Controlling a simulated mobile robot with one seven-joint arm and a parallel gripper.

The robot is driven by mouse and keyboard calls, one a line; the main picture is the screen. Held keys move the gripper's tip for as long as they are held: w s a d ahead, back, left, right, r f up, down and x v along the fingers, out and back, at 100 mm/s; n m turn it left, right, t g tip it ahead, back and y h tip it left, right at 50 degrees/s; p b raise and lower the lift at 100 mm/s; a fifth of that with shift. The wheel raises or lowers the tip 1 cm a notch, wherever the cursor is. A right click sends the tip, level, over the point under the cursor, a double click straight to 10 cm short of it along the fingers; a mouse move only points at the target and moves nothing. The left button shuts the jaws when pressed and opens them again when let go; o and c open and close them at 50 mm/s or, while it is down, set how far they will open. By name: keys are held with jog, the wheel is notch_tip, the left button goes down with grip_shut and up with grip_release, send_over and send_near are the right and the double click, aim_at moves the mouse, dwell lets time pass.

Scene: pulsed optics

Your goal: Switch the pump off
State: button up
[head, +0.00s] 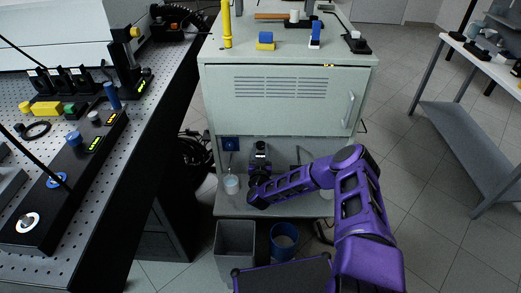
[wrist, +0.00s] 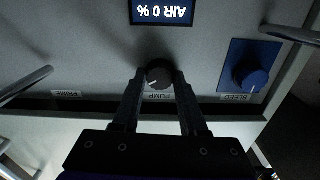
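The dark round pump knob (wrist: 159,74) sits on the grey panel in the wrist view, its white mark pointing left and slightly down. The PUMP label (wrist: 157,97) shows upside down beneath it. My gripper (wrist: 159,80) has one finger on each side of the knob, with the tips beside its rim. I cannot tell whether they press on it or leave a thin gap. In the head view my gripper (head: 260,150) reaches into the recess under the cabinet door; the knob is hidden there.
A display (wrist: 164,12) reads "AIR 0 %", upside down. The blue bleed knob (wrist: 250,77) is to the right on a blue plate. A metal handle (wrist: 25,84) is at left near the PRIME label (wrist: 67,94). A clear cup (head: 232,185) stands on the shelf left of my arm.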

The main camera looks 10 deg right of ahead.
grip_shut()
jog(key=shift+n, duration=0.4)
jog(key=shift+a+r+n+p, duration=0.1)
jog(key=shift+n+p, duration=0.3)
jog(key=shift+n, duration=0.6)
jog(key=n, duration=0.2)
jog(key=shift+n, duration=0.4)
jog(key=n, duration=0.4)
jog(key=shift+b, duration=0.35)
jog(key=shift+n, duration=1.1)
